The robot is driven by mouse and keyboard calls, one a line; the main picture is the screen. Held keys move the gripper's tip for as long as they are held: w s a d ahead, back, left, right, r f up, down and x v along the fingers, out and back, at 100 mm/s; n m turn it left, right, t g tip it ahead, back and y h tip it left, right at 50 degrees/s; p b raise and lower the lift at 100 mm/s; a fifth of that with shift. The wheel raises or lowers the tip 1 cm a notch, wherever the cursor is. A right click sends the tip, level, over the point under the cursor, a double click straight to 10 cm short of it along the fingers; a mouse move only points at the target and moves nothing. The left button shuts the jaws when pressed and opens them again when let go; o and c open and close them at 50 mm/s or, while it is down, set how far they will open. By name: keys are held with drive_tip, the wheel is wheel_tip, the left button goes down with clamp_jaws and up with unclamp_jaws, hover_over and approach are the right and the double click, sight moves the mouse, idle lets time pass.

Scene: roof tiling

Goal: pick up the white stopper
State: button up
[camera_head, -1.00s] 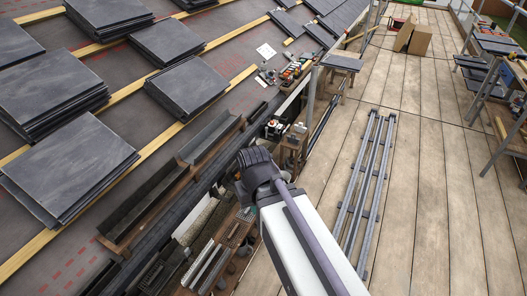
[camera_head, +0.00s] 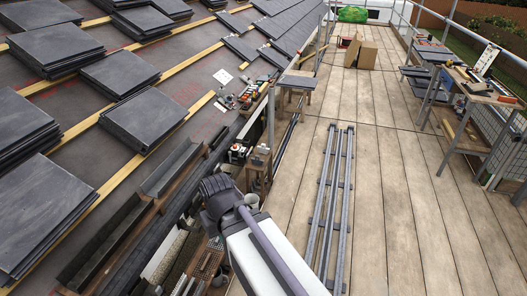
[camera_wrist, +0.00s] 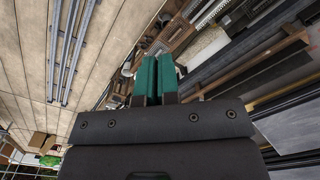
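I cannot pick out the white stopper for certain in either view. In the wrist view, my gripper (camera_wrist: 157,58) shows two green fingers side by side, with almost no gap between them and nothing visible held. They point toward a cluttered strip of trays and parts between the walkway and the roof. In the head view, my arm reaches in from the bottom middle over the same strip. My fingers are hidden there.
Stacks of dark slates (camera_head: 146,117) lie on the battened roof at left. Long grey rails (camera_head: 332,190) lie on the plank walkway (camera_head: 395,200). A workbench (camera_head: 480,90) with tools stands at right. Cardboard boxes (camera_head: 366,54) stand at the far end. Much of the walkway is clear.

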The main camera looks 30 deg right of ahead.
drive_tip(key=o, duration=0.9)
drive_tip(key=shift+c, duration=0.2)
